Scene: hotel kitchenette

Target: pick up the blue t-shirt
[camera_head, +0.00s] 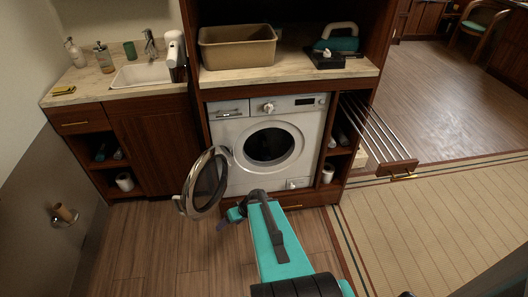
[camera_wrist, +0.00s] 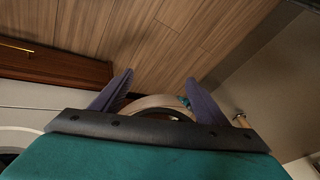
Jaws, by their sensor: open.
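I cannot make out a blue t-shirt in either view. The white washing machine (camera_head: 228,132) stands under the counter with its round door (camera_head: 190,182) swung open to the left. The drum opening (camera_head: 270,146) is dark, and its contents cannot be told. My gripper (camera_head: 230,216) is low in front of the washer, just right of the open door. In the wrist view my gripper (camera_wrist: 160,85) is open, its two purple-grey fingers wide apart. The door's curved rim (camera_wrist: 158,102) shows between and beyond them, with no cloth visible there.
A pull-out rack (camera_head: 378,135) juts out right of the washer. A tan basin (camera_head: 238,48) and a teal appliance (camera_head: 338,42) stand on the counter above. A sink (camera_head: 140,73) is at the left. The wooden floor (camera_head: 140,240) is clear.

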